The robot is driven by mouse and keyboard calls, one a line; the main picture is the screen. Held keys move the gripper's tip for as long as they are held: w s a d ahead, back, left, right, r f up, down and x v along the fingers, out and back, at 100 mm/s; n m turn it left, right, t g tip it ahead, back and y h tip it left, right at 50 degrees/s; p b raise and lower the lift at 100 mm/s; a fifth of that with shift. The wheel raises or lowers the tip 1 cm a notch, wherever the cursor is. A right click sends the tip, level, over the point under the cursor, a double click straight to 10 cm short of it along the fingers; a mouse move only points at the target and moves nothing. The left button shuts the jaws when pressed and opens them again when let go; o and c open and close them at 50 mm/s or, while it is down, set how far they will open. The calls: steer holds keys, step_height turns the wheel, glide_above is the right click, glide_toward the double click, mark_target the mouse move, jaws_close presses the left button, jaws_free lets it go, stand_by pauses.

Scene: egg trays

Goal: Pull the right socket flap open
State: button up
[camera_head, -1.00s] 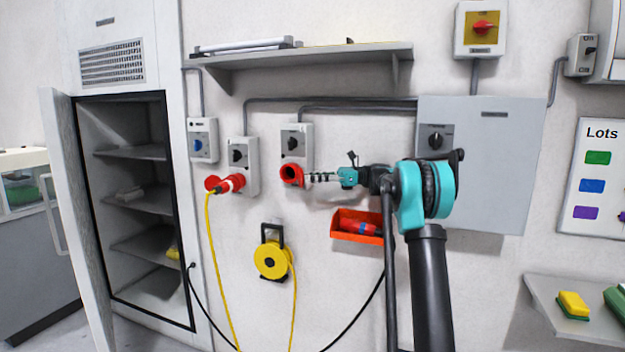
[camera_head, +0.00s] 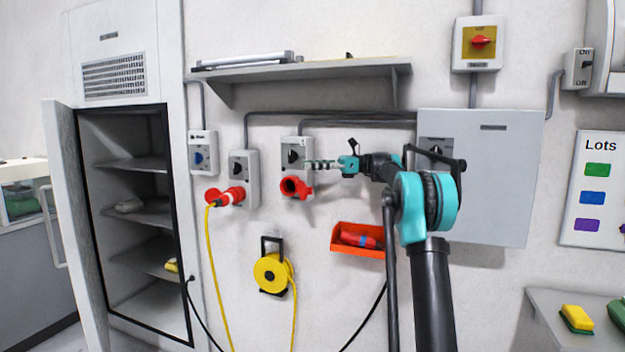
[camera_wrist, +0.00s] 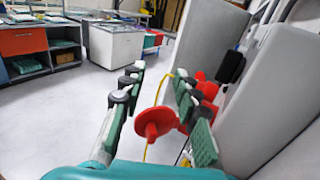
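The right socket (camera_head: 291,187) is red, on a grey switch box, and its round dark opening shows in the head view. A red piece at its right edge looks like the flap (camera_head: 308,187), standing out to the side. In the wrist view a red disc, apparently the flap (camera_wrist: 155,123), stands out from the red socket parts, below and between the fingers. My gripper (camera_head: 310,164) is just above the socket, in front of the switch box. In the wrist view my gripper (camera_wrist: 160,79) has its fingers wide apart, with nothing held between them.
A shelf (camera_head: 310,69) is above, an orange bin (camera_head: 345,247) and a yellow cable reel (camera_head: 271,272) below. A grey cabinet (camera_head: 500,190) is behind my arm.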

steer(key=shift+r, duration=0.6)
steer(key=shift+o, duration=1.3)
steer(key=a+m+t, duration=0.2)
steer(key=t, duration=0.2)
steer(key=shift+s+a+r+m, duration=0.3)
steer(key=shift+s+a+m, duration=0.1)
steer(key=m+t, duration=0.1)
steer(key=t, duration=0.1)
steer(key=m+t+h, duration=1.1)
steer(key=t, duration=0.2)
glide_toward(309, 190)
steer(key=x, duration=1)
steer(key=shift+w+f, duration=0.1)
steer(key=shift+w, duration=0.2)
